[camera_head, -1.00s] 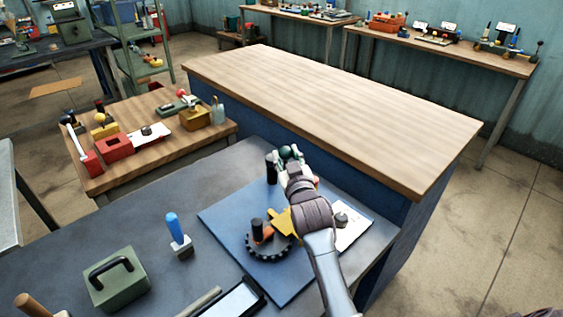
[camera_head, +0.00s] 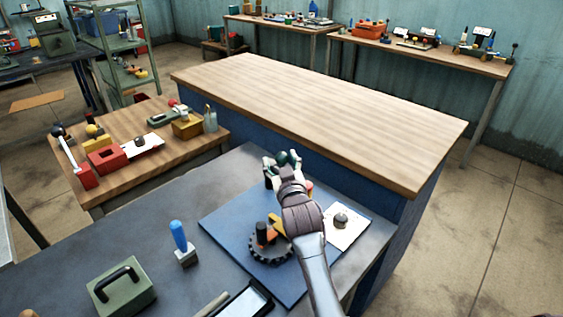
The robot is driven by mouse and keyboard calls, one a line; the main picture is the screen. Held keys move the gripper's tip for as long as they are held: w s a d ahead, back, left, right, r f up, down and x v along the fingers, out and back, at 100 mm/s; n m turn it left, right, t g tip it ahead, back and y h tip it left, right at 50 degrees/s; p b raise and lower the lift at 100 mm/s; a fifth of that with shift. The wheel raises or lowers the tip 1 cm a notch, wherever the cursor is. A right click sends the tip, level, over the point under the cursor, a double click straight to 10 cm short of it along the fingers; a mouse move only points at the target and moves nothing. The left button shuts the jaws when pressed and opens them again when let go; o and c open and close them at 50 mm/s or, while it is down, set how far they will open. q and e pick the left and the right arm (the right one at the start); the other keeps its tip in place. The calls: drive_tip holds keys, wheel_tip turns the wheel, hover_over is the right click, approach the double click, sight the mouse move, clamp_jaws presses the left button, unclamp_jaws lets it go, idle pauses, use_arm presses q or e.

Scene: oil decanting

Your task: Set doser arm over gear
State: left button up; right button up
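The black toothed gear (camera_head: 270,251) lies on the blue mat (camera_head: 235,228), with an orange and black post (camera_head: 262,236) standing at its middle. A yellow part (camera_head: 277,224), which looks like the doser arm, shows beside my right wrist at the gear's far edge; the rest of it is hidden. My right gripper (camera_head: 282,160) is beyond the gear, over the mat's far side. Its fingers are around or beside a dark green round knob (camera_head: 283,157); whether they close on it I cannot tell. A red bit (camera_head: 308,186) shows behind my wrist. My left gripper is not in view.
A white card with a grey round piece (camera_head: 341,220) lies right of my forearm. A blue-handled tool (camera_head: 180,240), a green box with a handle (camera_head: 122,288) and a dark-framed tray (camera_head: 245,303) stand left and in front. A wooden-topped bench (camera_head: 320,110) stands beyond.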

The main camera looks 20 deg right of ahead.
drive_tip(key=shift+s+d, duration=0.1)
drive_tip(key=shift+d, duration=0.05)
drive_tip(key=shift+s, duration=0.2)
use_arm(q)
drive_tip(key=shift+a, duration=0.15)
use_arm(e)
drive_tip(key=v, duration=0.7)
